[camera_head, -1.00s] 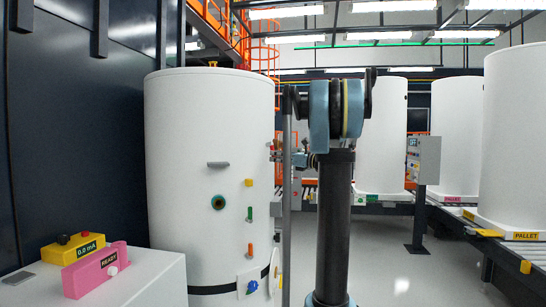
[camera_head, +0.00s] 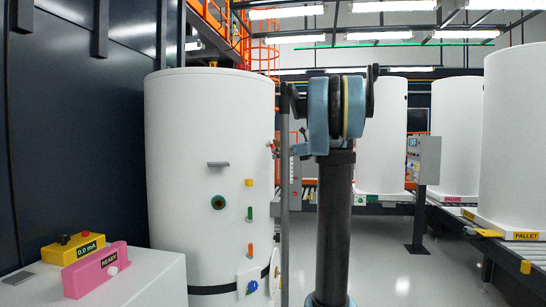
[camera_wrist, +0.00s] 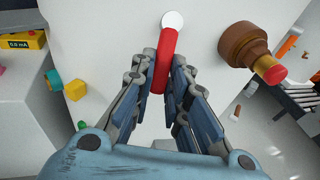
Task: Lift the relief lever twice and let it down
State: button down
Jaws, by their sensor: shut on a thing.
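The relief lever (camera_wrist: 168,42) is a red handle with a white round end, in front of the white tank wall in the wrist view. My gripper (camera_wrist: 163,72) is shut on the red handle, with one finger on each side of it. In the head view the white tank (camera_head: 205,120) stands left of my arm. The grip is at the tank's right edge there, too small and covered by my arm to make out.
A brown valve with a red tip (camera_wrist: 246,46) juts out close to the right of my fingers. A console with a pink READY box (camera_head: 95,272) stands at front left.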

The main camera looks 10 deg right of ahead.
jog(key=shift+w, duration=0.1)
jog(key=shift+w+a+f+t+y, duration=0.15)
jog(key=shift+f+t+y, duration=0.2)
jog(key=shift+y, duration=0.1)
jog(key=shift+w+a+f+t+y, duration=0.1)
jog(key=shift+a+f+t+y, duration=0.05)
jog(key=shift+f+t+y, duration=0.25)
jog(key=shift+w+a+f+t+y, duration=0.3)
jog(key=shift+t+y, duration=0.15)
jog(key=shift+y, duration=0.4)
jog(key=shift+s+d+r+g+h, duration=0.25)
jog(key=shift+r+g+h, duration=0.15)
jog(key=shift+h, duration=0.15)
jog(key=shift+s+d+r+g+h, duration=0.1)
jog(key=shift+d+r+g+h, duration=0.15)
jog(key=shift+g+h, duration=0.25)
